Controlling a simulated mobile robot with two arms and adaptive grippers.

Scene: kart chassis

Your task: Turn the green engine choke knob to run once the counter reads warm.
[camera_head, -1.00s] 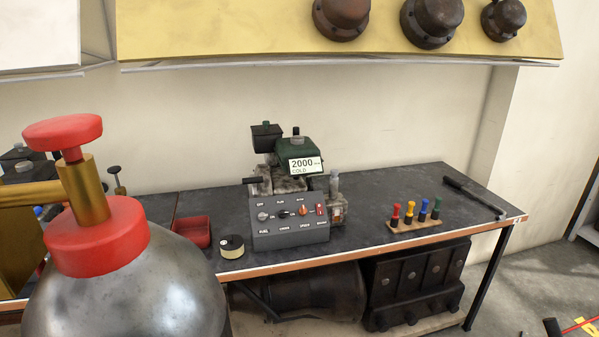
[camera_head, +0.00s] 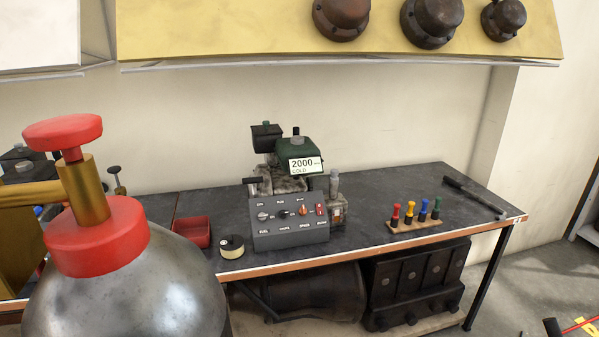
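A small engine with a green top (camera_head: 297,148) stands on the dark workbench. Its white counter (camera_head: 305,165) reads 2000 with the word COLD under it. A grey control box (camera_head: 290,235) sits in front of the engine. On its face are a grey knob (camera_head: 263,216) at the left, a dark choke knob (camera_head: 283,214) in the middle, an orange-red knob (camera_head: 303,210) and a red switch (camera_head: 320,209) at the right. The small lettering and the choke knob's exact pointing are too small to read surely. Neither of my grippers shows in the view.
A metal tank with a red valve (camera_head: 98,248) fills the lower left foreground. A red tray (camera_head: 193,231) and a round spool (camera_head: 231,246) lie left of the box. A wooden rack (camera_head: 413,225) of coloured tools and a black-handled tool (camera_head: 474,197) lie right. Bench between them is clear.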

